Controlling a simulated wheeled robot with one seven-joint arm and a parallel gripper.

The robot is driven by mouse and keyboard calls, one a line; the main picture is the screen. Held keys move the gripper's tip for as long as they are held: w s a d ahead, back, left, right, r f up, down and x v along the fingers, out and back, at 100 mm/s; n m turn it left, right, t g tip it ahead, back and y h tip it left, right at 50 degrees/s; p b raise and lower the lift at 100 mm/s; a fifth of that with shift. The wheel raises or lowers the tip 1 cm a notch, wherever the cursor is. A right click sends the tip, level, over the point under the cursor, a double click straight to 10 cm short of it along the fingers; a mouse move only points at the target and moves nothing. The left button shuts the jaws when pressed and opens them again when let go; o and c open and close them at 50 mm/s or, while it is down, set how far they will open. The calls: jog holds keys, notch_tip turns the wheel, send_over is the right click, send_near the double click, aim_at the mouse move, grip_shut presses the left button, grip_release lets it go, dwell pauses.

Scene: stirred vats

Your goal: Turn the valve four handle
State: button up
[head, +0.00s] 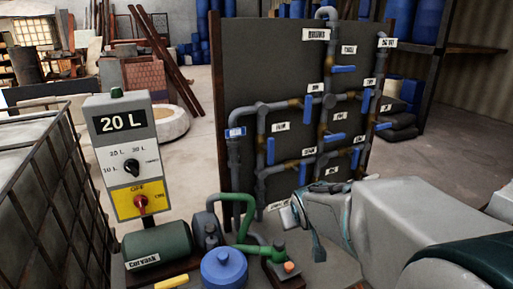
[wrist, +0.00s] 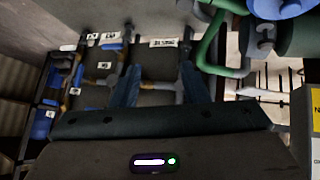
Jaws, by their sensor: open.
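Several blue valve handles sit on grey pipes on a dark upright panel (head: 265,60) in the head view. They include an upper handle (head: 343,69), a middle handle (head: 308,106), a right handle (head: 383,126) and a lower handle (head: 355,158). White labels stand beside them, but the print is too small to tell which is valve four. My gripper (head: 305,222) is in front of the panel's lower part, below the handles. In the wrist view my gripper (wrist: 161,85) has its two fingers apart, with no handle seen between them. My arm hides the panel's lower right.
A control box (head: 122,158) reading 20 L stands left of the panel. A green pump (head: 157,245), green pipe (head: 247,215) and blue-capped vessel (head: 224,270) are low in front. A caged tank (head: 40,190) fills the left. Shelving with blue drums (head: 418,20) is behind right.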

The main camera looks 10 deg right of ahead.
jog(key=w+n+t+y, duration=0.2)
jog(key=w+t+y, duration=0.15)
jog(key=w, duration=0.85)
jog(key=t+y, duration=0.4)
jog(key=t, duration=0.2)
send_near(272, 150)
jog(key=shift+g, duration=0.25)
jog(key=p+x, duration=0.2)
jog(key=x, duration=1)
jog(key=shift+w+r, duration=0.2)
jog(key=shift+w, duration=0.2)
grip_shut()
